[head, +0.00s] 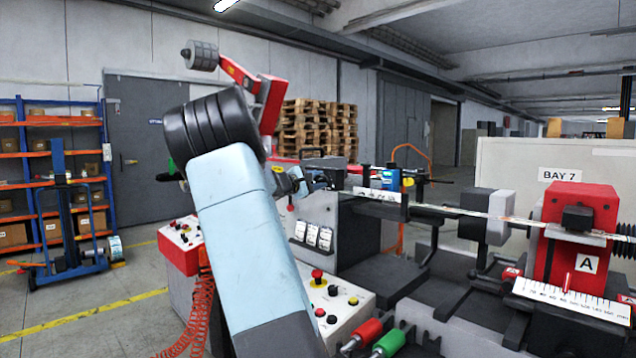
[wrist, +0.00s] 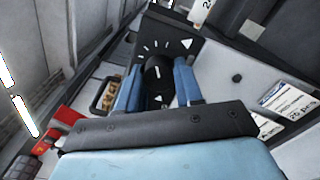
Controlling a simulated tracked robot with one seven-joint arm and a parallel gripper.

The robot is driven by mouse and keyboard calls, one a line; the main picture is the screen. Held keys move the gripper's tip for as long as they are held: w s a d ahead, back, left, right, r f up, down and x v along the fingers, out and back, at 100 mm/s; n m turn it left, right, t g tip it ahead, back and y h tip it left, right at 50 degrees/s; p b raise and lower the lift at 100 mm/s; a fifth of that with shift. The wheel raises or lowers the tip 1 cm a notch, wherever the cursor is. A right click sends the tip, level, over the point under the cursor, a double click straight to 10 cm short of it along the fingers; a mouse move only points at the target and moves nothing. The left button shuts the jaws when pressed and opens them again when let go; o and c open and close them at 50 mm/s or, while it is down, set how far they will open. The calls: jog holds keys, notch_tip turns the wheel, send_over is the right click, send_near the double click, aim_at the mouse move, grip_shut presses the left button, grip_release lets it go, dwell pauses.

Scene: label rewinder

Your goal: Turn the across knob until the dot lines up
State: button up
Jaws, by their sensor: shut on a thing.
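In the wrist view, a round black knob (wrist: 155,72) with a short white line on its face sits on a black plate (wrist: 183,28). White tick marks fan out around one side of it. One white triangle is on the plate up and to the right, and another small white mark is just below the knob. My gripper (wrist: 158,82) is shut on the knob, with one blue finger on each side. No dot can be made out clearly. In the head view my gripper (head: 304,184) is small at the machine, and the knob cannot be made out there.
A label web runs right to a red unit marked A (head: 578,225) with a scale. White printed labels (wrist: 285,103) lie right of the gripper in the wrist view.

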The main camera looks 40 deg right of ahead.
jog(key=shift+a+f, duration=0.1)
jog(key=shift+f, duration=0.1)
jog(key=o, duration=0.8)
jog(key=shift+o, duration=1.2)
jog(key=shift+r, duration=0.1)
jog(key=s+a, duration=0.1)
jog(key=a, duration=1.2)
jog(key=shift+a, duration=0.35)
